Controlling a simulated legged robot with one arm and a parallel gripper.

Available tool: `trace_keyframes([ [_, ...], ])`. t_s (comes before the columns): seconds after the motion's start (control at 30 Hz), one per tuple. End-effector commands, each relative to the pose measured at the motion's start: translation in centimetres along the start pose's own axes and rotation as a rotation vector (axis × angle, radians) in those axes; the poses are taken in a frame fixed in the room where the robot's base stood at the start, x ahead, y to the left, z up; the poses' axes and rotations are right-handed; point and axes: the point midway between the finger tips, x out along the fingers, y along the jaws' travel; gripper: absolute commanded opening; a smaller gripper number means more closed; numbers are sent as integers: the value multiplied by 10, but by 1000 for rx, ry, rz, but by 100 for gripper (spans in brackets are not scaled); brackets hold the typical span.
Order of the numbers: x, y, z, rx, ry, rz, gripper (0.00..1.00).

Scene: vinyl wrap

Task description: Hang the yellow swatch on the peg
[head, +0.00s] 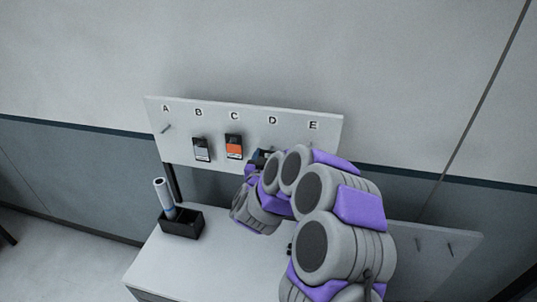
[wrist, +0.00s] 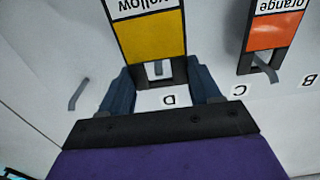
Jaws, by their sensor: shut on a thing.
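The yellow swatch (wrist: 152,36) is a card with a white label, a yellow field and a black top end with a hole. It appears upside down in the wrist view. My gripper (wrist: 160,88) is shut on its black end, with a dark finger on each side. The swatch is in front of the board by the letter D. A grey peg (wrist: 158,69) shows at the hole; I cannot tell whether it passes fully through. In the head view my gripper (head: 262,158) is under D, and my arm hides the swatch.
The lettered board (head: 180,112) carries a grey swatch (head: 201,149) under B and an orange swatch (head: 234,146) under C. The peg under A (head: 166,129) is bare. A black holder (head: 181,224) with a white roll (head: 163,196) stands on the white cabinet (head: 190,262).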

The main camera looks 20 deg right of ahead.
Motion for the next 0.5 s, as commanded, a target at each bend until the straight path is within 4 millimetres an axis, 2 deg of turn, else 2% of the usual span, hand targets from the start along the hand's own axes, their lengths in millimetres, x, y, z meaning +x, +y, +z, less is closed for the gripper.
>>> trace_keyframes([
  [0.5,-23,0,-2,1,1,-1,34],
])
